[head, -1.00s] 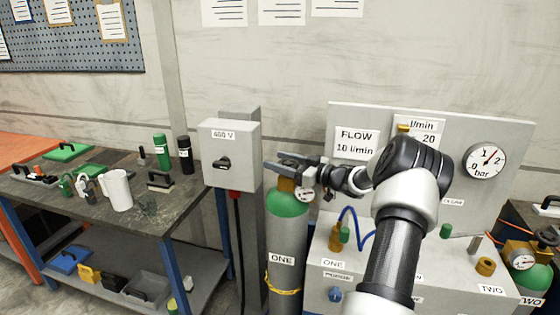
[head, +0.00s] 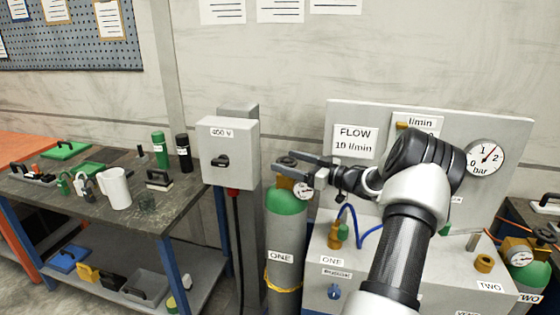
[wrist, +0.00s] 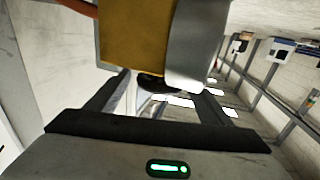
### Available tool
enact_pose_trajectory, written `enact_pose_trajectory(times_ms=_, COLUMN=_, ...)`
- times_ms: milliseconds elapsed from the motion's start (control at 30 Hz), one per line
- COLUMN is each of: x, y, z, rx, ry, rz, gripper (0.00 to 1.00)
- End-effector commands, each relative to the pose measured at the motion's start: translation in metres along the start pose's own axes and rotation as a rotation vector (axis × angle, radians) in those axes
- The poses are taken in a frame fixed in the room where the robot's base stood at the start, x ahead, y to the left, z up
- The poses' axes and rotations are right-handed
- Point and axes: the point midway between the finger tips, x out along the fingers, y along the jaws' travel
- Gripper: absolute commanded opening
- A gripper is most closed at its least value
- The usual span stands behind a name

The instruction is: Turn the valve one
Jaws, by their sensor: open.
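Gas cylinder ONE (head: 287,240) is grey with a green shoulder and stands left of the flow panel. Its brass valve body (head: 285,183) carries a dark handwheel (head: 284,160) on top and a small round gauge (head: 304,190) at its right side. My gripper (head: 293,162) is open and level with the handwheel, reaching in from the right. The wheel is at the fingertips; contact cannot be told. In the wrist view the brass body (wrist: 120,38) fills the upper middle, and the dark wheel (wrist: 152,82) shows between the fingers (wrist: 160,90), partly hidden.
A grey 400 V switch box (head: 229,152) stands close left of the cylinder. The flow panel (head: 480,120) with a bar gauge (head: 485,158) rises behind my arm. Cylinder TWO (head: 530,275) is at the far right. A cluttered workbench (head: 130,210) stands left.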

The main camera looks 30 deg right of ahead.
Motion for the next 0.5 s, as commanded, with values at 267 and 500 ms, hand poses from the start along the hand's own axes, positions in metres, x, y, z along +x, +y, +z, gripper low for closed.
enact_pose_trajectory(times_ms=267, x=-0.071, y=0.001, z=0.001, rx=-0.001, ry=-0.001, rz=0.003, gripper=0.73)
enact_pose_trajectory(times_ms=500, x=-0.116, y=0.000, z=0.001, rx=0.001, ry=0.000, rz=0.001, gripper=0.73)
